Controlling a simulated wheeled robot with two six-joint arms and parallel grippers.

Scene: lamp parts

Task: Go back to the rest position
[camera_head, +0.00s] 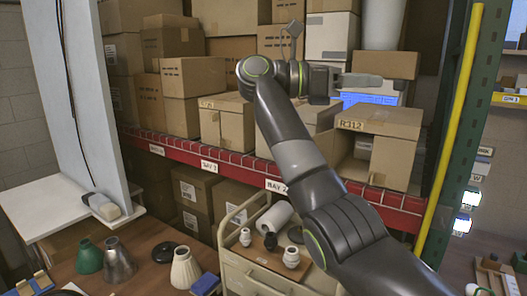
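My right arm reaches up from the lower right, and its gripper (358,80) is raised in front of the shelf boxes, pointing right. It is seen from the side, so I cannot tell whether it is open or shut. I see no lamp part at it. My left gripper is not in view. On the brown table at lower left stand a green shade (88,256), a grey metallic shade (118,262) and a cream shade (186,268). A black disc (163,252) lies behind the cream one. Small white sockets (291,257) stand on a beige cart (240,262).
Cardboard boxes (226,122) fill the shelf behind a red beam (205,163). A green post (475,120) and yellow pole (455,130) stand at right. A white panel (85,100) rises at left.

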